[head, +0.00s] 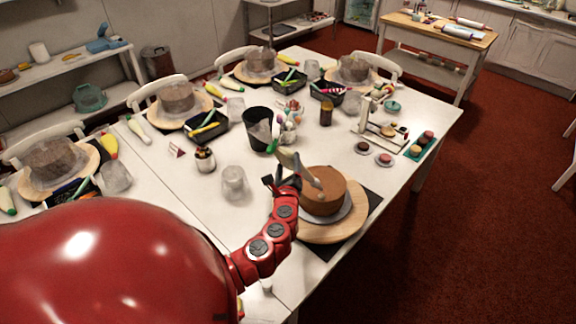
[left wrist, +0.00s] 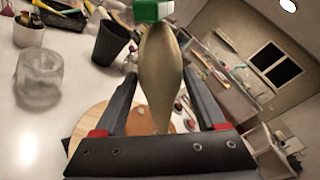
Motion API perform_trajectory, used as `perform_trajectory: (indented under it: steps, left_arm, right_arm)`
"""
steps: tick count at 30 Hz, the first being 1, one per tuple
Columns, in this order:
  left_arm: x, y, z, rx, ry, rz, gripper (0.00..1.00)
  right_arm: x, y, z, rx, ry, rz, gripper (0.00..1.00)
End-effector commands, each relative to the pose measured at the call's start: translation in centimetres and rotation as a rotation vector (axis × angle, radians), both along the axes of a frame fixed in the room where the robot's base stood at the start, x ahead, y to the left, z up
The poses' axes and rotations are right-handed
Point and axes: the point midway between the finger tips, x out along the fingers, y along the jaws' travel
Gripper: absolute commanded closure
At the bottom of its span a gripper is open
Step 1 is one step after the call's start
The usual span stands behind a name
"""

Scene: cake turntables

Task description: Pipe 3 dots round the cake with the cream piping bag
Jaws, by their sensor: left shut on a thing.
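A brown cake (head: 333,196) stands on a light board on a round wooden turntable (head: 318,233) at the table's near right. Its visible top and side look plain brown. My left gripper (head: 284,185) is at the cake's left side, shut on the cream piping bag (head: 290,160). The bag is tilted, green end up and left, narrow end down over the cake's top; I cannot tell whether the tip touches. In the left wrist view the bag (left wrist: 160,78) sits between the two fingers, its green end (left wrist: 152,10) at the top edge. My right gripper is not in view.
A dark mat (head: 366,204) lies under the turntable. A black cup (head: 258,128) and clear glass (head: 235,184) stand left of the cake. A small stand (head: 375,130) and a teal tray (head: 419,147) are behind it. Other covered cakes and tool trays fill the far table.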

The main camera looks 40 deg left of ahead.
Motion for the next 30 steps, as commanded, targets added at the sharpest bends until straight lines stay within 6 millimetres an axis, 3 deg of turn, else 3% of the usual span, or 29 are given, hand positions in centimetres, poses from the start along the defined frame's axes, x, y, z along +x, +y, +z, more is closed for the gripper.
perform_trajectory:
  steps: [8, 15, 21, 30]
  left_arm:
    - [0.7, 0.2, -0.1, 0.002, -0.006, 0.003, 0.52]
    - [5.8, 1.4, -0.3, 0.010, -0.021, 0.021, 0.52]
    - [10.1, 1.1, -0.5, -0.007, -0.017, 0.017, 0.52]
    - [12.2, 0.6, -1.2, -0.018, -0.008, 0.007, 0.52]
  right_arm:
    - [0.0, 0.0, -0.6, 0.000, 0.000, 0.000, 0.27]
    - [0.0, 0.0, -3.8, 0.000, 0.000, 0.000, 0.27]
    - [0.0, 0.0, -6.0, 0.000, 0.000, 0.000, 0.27]
    - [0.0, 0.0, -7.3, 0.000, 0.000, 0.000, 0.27]
